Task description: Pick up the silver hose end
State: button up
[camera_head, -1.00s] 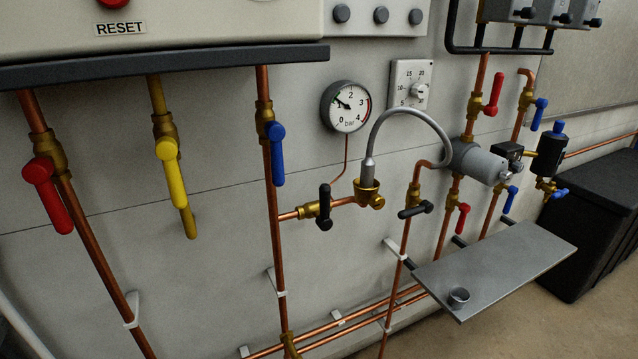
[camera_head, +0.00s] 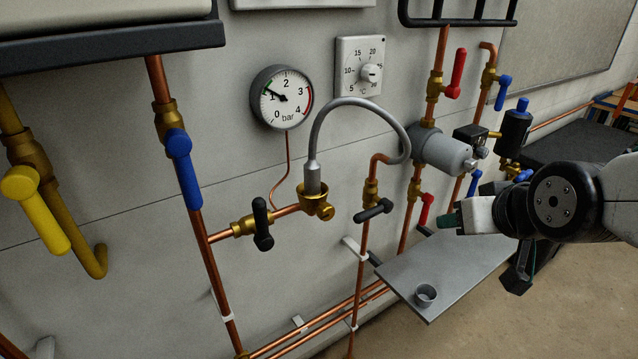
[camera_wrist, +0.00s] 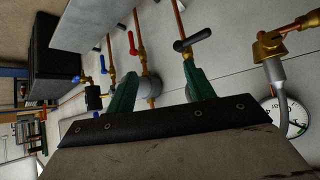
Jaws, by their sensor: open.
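The silver hose end (camera_head: 312,179) stands upright in a brass cup fitting (camera_head: 318,206) on the copper branch pipe. Its grey hose (camera_head: 350,102) arches up and right, its far part coming down beside the grey cylinder. In the wrist view the hose end (camera_wrist: 275,70) is at the right, beside the brass fitting (camera_wrist: 268,46). My gripper (camera_head: 450,219) is at the right of the head view, apart from the hose end. In the wrist view its green fingers (camera_wrist: 160,84) are spread with nothing held between them.
A black-handled valve (camera_head: 262,222) is left of the fitting and another (camera_head: 373,210) right of it. The pressure gauge (camera_head: 282,97) is above. A grey shelf (camera_head: 400,266) with a small metal cup (camera_head: 426,295) juts out below my gripper. The grey cylinder (camera_head: 440,151) is behind.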

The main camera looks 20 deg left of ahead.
jog(key=w+a+n+t+y, duration=0.2)
jog(key=w+a+t+y, duration=0.15)
jog(key=a, duration=1.15)
jog(key=n+t+y, duration=0.2)
jog(key=y, duration=0.3)
send_near(315, 179)
jog(key=x, duration=0.4)
jog(key=shift+w+f, duration=0.15)
jog(key=x, duration=0.7)
jog(key=shift+w+a, duration=0.15)
jog(key=c, duration=1.1)
